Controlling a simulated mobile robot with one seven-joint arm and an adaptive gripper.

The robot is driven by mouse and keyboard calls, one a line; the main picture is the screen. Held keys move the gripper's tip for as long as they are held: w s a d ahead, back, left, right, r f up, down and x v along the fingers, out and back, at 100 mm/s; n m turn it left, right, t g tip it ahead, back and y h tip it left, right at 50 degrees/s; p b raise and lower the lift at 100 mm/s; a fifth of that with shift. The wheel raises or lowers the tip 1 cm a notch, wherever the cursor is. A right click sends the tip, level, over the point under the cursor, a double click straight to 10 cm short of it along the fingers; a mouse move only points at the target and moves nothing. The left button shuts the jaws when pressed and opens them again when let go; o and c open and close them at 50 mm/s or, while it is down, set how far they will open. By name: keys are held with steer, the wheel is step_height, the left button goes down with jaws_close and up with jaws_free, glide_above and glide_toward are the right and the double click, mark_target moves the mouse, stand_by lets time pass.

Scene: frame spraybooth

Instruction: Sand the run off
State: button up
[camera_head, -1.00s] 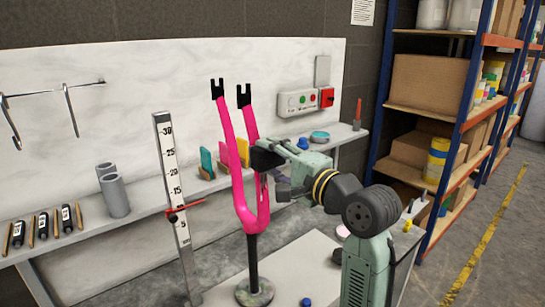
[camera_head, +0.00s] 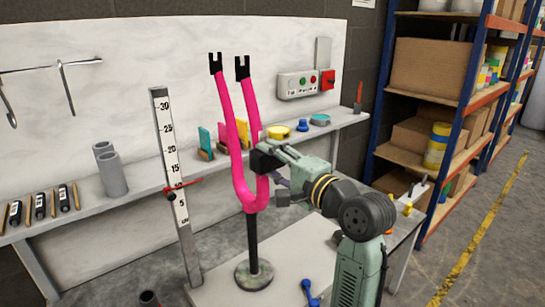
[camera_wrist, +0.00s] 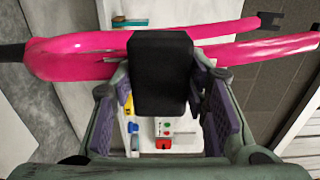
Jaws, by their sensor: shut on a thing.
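A bright pink two-legged fork (camera_head: 240,160) stands upright, legs up, on a black post with a round base (camera_head: 254,274). It crosses the wrist view sideways (camera_wrist: 70,57). My gripper (camera_head: 277,168) is at the fork's right leg, just above where the legs join. It is shut on a black block (camera_wrist: 160,75), which also shows in the head view (camera_head: 262,158). The block overlaps the pink tube in both views; I cannot tell whether it touches. No run is visible on the pink paint, and the block hides part of the tube.
A ruler stand (camera_head: 172,170) with a red pointer is left of the fork. The back shelf (camera_head: 140,192) holds grey cylinders, small bottles, coloured blocks and a yellow roll (camera_head: 279,132). A blue-handled tool (camera_head: 311,294) lies on the front table. Shelving (camera_head: 440,110) stands right.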

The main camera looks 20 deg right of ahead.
steer(key=shift+f+b, duration=1.55)
steer(key=shift+f, duration=2.15)
steer(key=shift+s, duration=0.1)
steer(key=p, duration=0.2)
glide_toward(263, 183)
steer(key=v, duration=0.2)
steer(key=shift+s+d, duration=0.1)
steer(key=shift+s, duration=0.15)
steer(key=shift+w, duration=0.15)
